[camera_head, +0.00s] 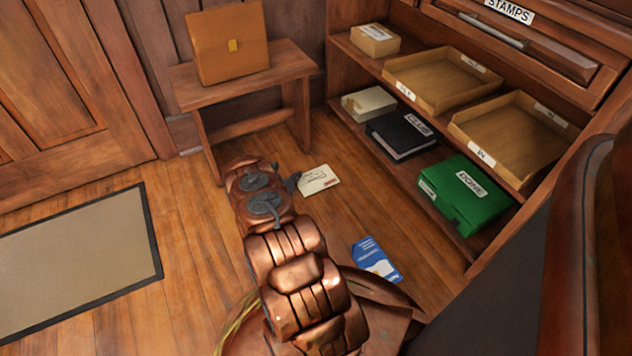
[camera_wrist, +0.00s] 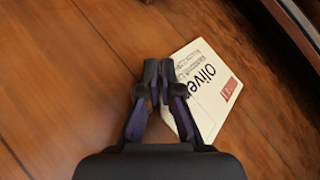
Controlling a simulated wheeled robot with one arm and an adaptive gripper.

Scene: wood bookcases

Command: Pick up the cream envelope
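The cream envelope (camera_head: 319,180) lies on the wood floor in front of the small bench in the head view. In the wrist view the envelope (camera_wrist: 212,88) shows dark lettering reading "oliver" and a red stamp. My gripper (camera_head: 293,183) is low at the envelope's left side. In the wrist view my gripper (camera_wrist: 160,68) has its two fingers drawn close together, and the right finger covers part of the envelope's left edge. I cannot see any of the envelope between the fingers.
A blue-and-white packet (camera_head: 376,260) lies on the floor nearer me. A wooden bench (camera_head: 290,62) holds a brown case (camera_head: 228,45). At right, shelves hold trays (camera_head: 445,80), a black box (camera_head: 400,135) and a green box (camera_head: 463,197). A mat (camera_head: 75,265) lies left.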

